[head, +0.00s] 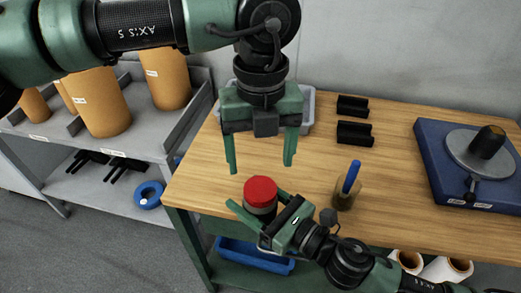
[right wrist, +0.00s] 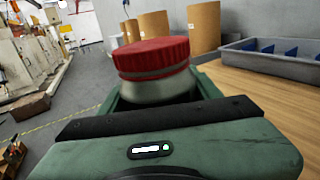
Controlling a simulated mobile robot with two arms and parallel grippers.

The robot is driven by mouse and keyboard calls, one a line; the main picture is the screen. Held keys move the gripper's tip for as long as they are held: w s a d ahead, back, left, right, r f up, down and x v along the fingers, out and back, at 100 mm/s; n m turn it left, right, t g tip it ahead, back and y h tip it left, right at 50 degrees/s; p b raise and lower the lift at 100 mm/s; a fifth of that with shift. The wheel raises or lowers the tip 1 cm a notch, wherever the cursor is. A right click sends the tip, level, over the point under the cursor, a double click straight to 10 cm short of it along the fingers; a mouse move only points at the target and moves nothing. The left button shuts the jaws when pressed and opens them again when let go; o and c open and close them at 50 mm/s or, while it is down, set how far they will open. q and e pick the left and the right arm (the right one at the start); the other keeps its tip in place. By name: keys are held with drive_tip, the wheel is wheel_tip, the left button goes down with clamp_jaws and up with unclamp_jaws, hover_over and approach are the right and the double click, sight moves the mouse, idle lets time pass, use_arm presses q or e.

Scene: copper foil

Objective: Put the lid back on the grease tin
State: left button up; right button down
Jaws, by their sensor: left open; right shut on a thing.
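The grease tin (head: 260,209) is a short, pale metal round tin near the table's front left edge. A red lid (head: 260,189) sits on top of it. In the right wrist view the red lid (right wrist: 152,57) caps the pale tin (right wrist: 158,92); a grey line runs around the red rim, and I cannot tell how firmly it is seated. My right gripper (head: 258,207) is shut on the tin's body from the side, below the lid. My left gripper (head: 260,167) points down above the lid, open and empty, its fingers apart and clear of it.
A brush with a blue handle (head: 351,177) stands in a small pot (head: 342,200) right of the tin. Black holders (head: 354,132) and a grey tray (head: 306,110) lie behind. A blue base with a turntable (head: 440,165) fills the right. A shelf with orange-brown rolls (head: 98,103) stands left.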

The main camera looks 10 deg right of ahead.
sight(260, 188)
use_arm(q)
wheel_tip(260, 188, down, 7)
drive_tip(key=shift+f, duration=0.1)
idle(0.3)
